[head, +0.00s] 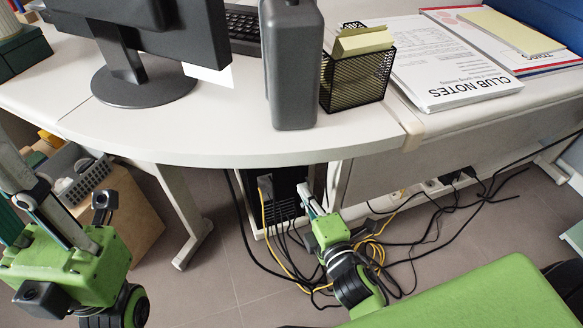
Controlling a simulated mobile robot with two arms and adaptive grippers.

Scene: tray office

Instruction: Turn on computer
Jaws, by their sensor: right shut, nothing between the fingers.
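A black computer tower (285,184) stands under the desk, its upper part hidden by the desktop. My left gripper (62,225) is at the lower left, away from the tower and partly out of frame. Its finger opening is unclear.
Black and yellow cables (375,245) tangle on the floor by my right gripper. The curved desk edge (240,160) overhangs the tower. A grey speaker-like box (293,70), a mesh holder (357,78) and papers (450,72) sit on the desk. A grey basket (85,183) is at the left.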

